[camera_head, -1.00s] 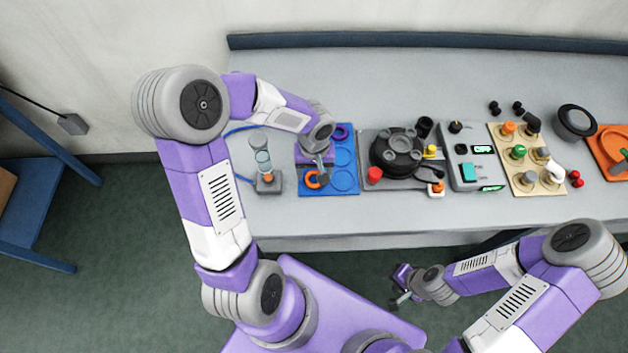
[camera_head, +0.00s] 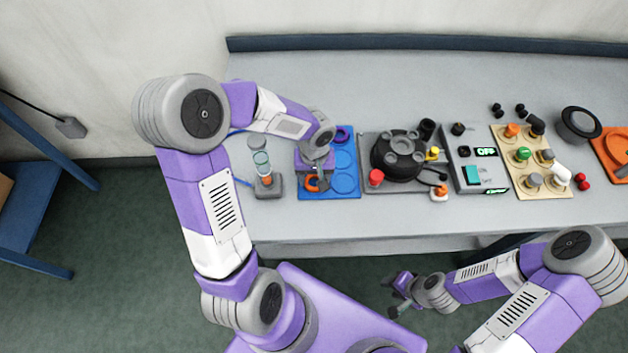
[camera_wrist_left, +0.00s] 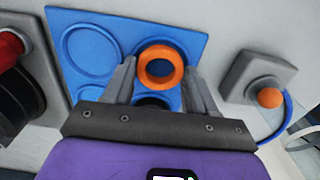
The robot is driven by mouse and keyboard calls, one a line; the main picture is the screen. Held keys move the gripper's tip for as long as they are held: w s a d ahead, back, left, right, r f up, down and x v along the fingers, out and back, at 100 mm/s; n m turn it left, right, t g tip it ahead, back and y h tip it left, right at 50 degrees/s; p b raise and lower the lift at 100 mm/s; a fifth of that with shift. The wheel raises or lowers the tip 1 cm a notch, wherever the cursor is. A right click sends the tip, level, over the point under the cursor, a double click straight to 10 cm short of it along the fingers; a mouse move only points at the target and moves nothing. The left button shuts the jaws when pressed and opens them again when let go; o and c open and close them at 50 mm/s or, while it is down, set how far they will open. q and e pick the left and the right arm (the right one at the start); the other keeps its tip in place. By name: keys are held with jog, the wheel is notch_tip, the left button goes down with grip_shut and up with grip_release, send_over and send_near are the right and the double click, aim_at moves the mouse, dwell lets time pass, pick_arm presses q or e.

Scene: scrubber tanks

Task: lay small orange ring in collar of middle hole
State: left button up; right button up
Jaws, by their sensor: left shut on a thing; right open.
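The small orange ring (camera_head: 312,183) is at the front left of the blue tray (camera_head: 345,164). In the left wrist view the ring (camera_wrist_left: 160,52) sits between the two fingers of my left gripper (camera_wrist_left: 162,78), which is shut on it. In the head view my left gripper (camera_head: 321,180) points down over the tray and hides part of the ring. My right gripper (camera_head: 399,296) is open and empty, low in front of the bench. A black round lid (camera_head: 397,155) with several round fittings stands right of the tray. I cannot tell which opening is the middle hole.
A grey stand with a clear tube (camera_head: 262,162) is left of the tray. A purple ring (camera_head: 343,134) lies at the tray's back. A red knob (camera_head: 376,177), a grey switch box (camera_head: 474,165) and a tan board (camera_head: 530,163) are to the right. The bench's back strip is clear.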

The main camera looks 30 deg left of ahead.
pick_arm(q)
jog(key=shift+r+p, duration=1.8)
jog(key=shift+r, duration=0.75)
jog(key=shift+f, duration=0.1)
